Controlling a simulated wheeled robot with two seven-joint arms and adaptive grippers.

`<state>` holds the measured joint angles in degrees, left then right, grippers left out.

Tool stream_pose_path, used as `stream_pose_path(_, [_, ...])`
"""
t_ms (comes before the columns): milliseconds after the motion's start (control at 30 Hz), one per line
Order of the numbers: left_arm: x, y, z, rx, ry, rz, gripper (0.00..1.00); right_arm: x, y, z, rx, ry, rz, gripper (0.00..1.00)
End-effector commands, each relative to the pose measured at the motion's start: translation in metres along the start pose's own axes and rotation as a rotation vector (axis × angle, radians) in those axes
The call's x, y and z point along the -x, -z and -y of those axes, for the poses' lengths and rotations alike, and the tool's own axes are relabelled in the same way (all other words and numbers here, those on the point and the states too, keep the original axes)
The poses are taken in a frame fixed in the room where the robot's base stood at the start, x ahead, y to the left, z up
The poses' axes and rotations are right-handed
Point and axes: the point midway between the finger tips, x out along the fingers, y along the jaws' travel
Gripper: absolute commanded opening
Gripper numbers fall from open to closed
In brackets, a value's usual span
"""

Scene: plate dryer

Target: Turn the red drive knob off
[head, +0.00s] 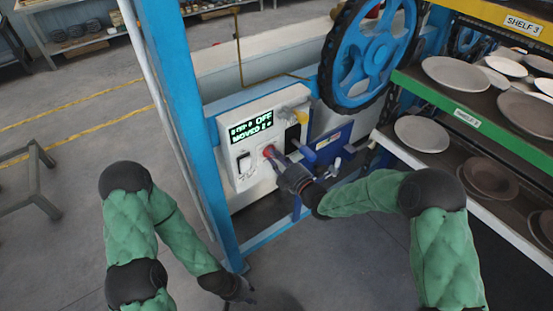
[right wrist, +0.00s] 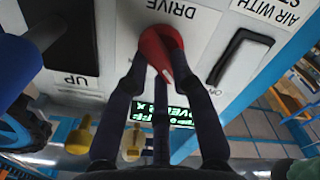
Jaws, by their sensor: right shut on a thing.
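The red drive knob (head: 269,151) sits on the white control panel (head: 239,173), below a small green-lit display (head: 251,127) that reads "OFF" in its top line.
Shelves with plates (head: 455,73) stand at right.

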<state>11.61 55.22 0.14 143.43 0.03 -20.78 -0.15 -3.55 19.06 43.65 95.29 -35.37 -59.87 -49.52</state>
Motion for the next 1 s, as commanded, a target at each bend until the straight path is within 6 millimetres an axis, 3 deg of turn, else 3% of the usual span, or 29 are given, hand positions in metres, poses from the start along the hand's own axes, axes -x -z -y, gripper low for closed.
stream_pose_path(267, [0.000,0.000,0.000,0.000,0.000,0.000,0.37,0.000,0.000,0.001,0.002,0.002,0.000,0.00])
stream_pose_path(300, [0.000,0.000,0.000,0.000,0.000,0.000,0.37,0.000,0.000,0.001,0.002,0.002,0.000,0.33])
stream_pose_path(367, [0.000,0.000,0.000,0.000,0.000,0.000,0.37,0.000,0.000,0.001,0.001,0.002,0.000,0.49])
stream_pose_path(767, [0.000,0.000,0.000,0.000,0.000,0.000,0.37,0.003,0.000,0.000,0.001,0.001,0.000,0.49])
stream_pose_path(1000, [0.000,0.000,0.000,0.000,0.000,0.000,0.37,0.036,-0.001,-0.001,-0.001,-0.001,0.003,0.49])
